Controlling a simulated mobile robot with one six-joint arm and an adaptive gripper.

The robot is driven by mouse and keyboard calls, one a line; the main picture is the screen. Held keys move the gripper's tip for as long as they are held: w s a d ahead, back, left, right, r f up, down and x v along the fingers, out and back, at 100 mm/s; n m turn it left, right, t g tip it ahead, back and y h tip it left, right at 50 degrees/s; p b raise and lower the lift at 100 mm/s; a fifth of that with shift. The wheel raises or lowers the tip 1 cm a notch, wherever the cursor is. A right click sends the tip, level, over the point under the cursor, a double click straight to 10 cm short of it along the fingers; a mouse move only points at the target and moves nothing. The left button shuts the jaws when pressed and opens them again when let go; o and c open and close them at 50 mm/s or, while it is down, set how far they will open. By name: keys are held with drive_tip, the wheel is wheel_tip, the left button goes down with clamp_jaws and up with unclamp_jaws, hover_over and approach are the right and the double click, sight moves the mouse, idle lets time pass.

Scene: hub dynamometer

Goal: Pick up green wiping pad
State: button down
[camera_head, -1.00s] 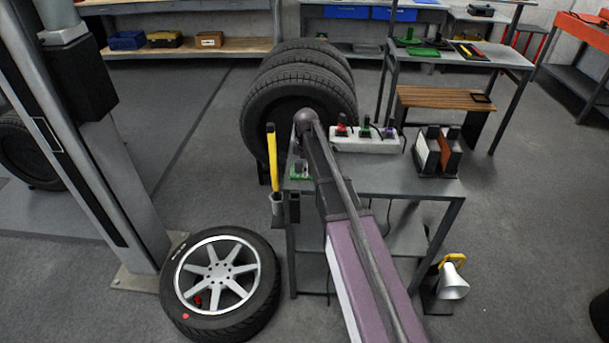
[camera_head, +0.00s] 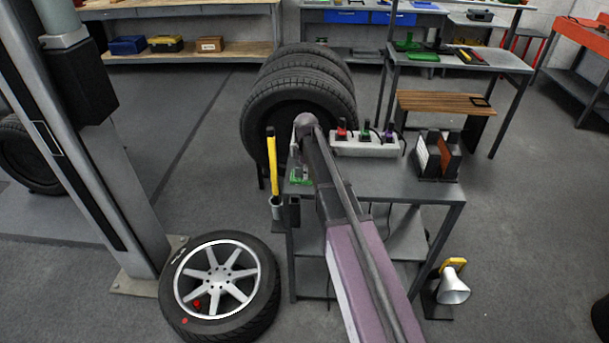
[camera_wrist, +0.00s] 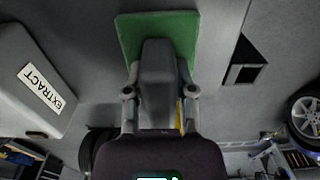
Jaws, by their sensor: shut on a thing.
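The green wiping pad (camera_wrist: 128,38) is a flat green rectangle under my gripper's fingertips in the wrist view. My gripper (camera_wrist: 160,62) is shut on it and covers its middle. In the head view, a green bit of the pad (camera_head: 300,179) shows at the left end of the grey workbench (camera_head: 400,183), below my gripper (camera_head: 297,158). My arm hides part of this spot. I cannot tell whether the pad is clear of the bench top.
A white box marked EXTRACT (camera_wrist: 38,88) and a black square holder (camera_wrist: 244,72) flank the gripper. A yellow-handled tool (camera_head: 271,160) stands at the bench's left edge. A white socket block (camera_head: 365,147) and upright panels (camera_head: 437,155) stand to the right. Tyres (camera_head: 290,95) are behind.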

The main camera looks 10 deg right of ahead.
idle(0.4)
wheel_tip(320, 180, up, 3)
drive_tip(key=p, duration=0.3)
drive_tip(key=shift+r, duration=0.15)
drive_tip(key=shift+s+r+p, duration=0.15)
drive_tip(key=shift+r+p, duration=0.2)
drive_tip(key=shift+p, duration=0.2)
drive_tip(key=s, duration=1.5)
drive_tip(key=shift+s+r+p, duration=0.35)
drive_tip(key=shift+r+p, duration=0.1)
drive_tip(key=c, duration=1.1)
unclamp_jaws()
clamp_jaws()
